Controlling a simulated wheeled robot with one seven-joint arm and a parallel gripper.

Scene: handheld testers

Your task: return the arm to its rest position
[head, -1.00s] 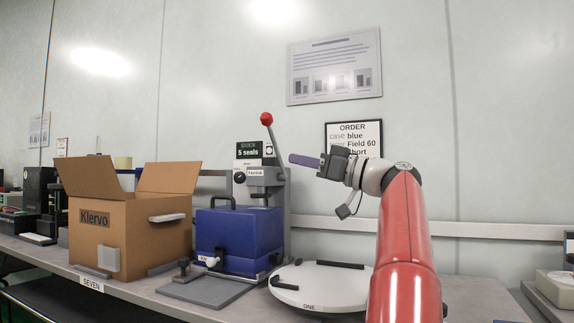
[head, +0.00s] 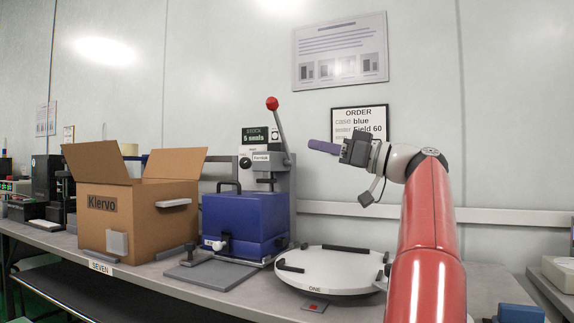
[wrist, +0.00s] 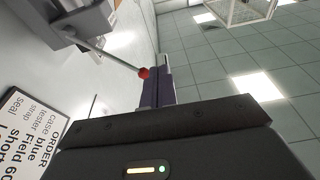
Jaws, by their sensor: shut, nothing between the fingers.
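My red arm (head: 428,225) rises at the right of the head view and bends left at a white joint. My gripper (head: 323,147) is raised in front of the wall, above the round white turntable and right of the press, pointing left. Its purple fingers are together and hold nothing. In the wrist view the shut fingers (wrist: 157,90) stick out beyond the dark gripper body, with the ceiling behind them.
An open cardboard box (head: 135,222), a blue case (head: 245,222) in front of a press with a red-knobbed lever (head: 272,104), and a white turntable (head: 335,272) stand on the bench. An order sign (head: 359,123) hangs behind my arm. A blue object (head: 519,314) shows at bottom right.

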